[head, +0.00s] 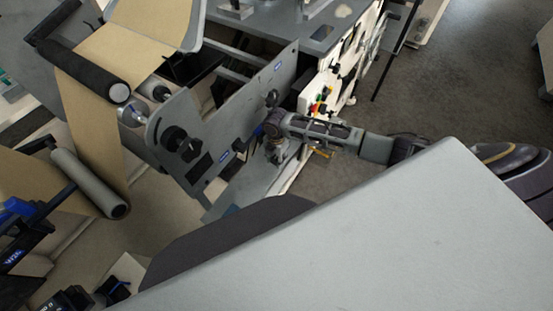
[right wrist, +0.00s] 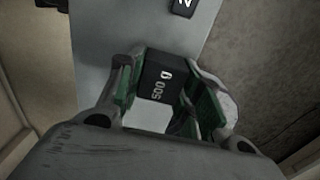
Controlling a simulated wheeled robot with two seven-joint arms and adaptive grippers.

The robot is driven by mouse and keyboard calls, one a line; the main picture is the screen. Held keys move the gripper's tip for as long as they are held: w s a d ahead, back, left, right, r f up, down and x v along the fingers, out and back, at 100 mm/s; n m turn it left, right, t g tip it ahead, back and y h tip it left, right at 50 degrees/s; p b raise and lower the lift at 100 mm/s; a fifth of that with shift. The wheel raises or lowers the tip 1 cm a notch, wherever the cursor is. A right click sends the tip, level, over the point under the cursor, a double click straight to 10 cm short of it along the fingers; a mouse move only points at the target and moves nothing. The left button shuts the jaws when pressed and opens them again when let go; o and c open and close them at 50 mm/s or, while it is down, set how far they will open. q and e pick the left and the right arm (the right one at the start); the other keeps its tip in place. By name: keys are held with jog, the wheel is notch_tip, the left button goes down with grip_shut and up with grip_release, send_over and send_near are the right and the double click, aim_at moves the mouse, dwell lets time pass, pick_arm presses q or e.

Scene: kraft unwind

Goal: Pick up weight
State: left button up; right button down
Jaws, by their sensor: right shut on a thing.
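The weight (right wrist: 160,80) is a small black block with white "500" lettering, seen in the right wrist view. It sits between the two green-lined fingers of my right gripper (right wrist: 159,72), which is shut on it. In the head view my right gripper (head: 271,139) reaches in from the right, at the grey side plate of the machine (head: 232,120). The weight cannot be made out clearly there. Whether it still touches the grey surface under it cannot be told. My left gripper is not in view.
Brown kraft web (head: 92,115) runs over rollers on the left, including a black roller (head: 85,70) and a grey roller (head: 90,183). A black knob (head: 181,143) sticks out of the side plate. A dark marked piece (right wrist: 185,5) lies beyond the weight. Open floor (head: 450,90) is at the right.

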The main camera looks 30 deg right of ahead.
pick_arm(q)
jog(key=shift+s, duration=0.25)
pick_arm(e)
jog(key=shift+r, duration=0.1)
jog(key=shift+w+r, duration=0.1)
jog(key=shift+r, duration=0.65)
notch_tip(320, 180, up, 14)
jog(key=p, duration=0.2)
notch_tip(320, 180, up, 11)
send_over(276, 157)
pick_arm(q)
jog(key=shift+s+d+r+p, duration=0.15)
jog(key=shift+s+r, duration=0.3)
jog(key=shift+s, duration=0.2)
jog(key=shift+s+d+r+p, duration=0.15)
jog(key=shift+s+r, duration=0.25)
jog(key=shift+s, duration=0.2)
pick_arm(e)
jog(key=shift+r, duration=0.7)
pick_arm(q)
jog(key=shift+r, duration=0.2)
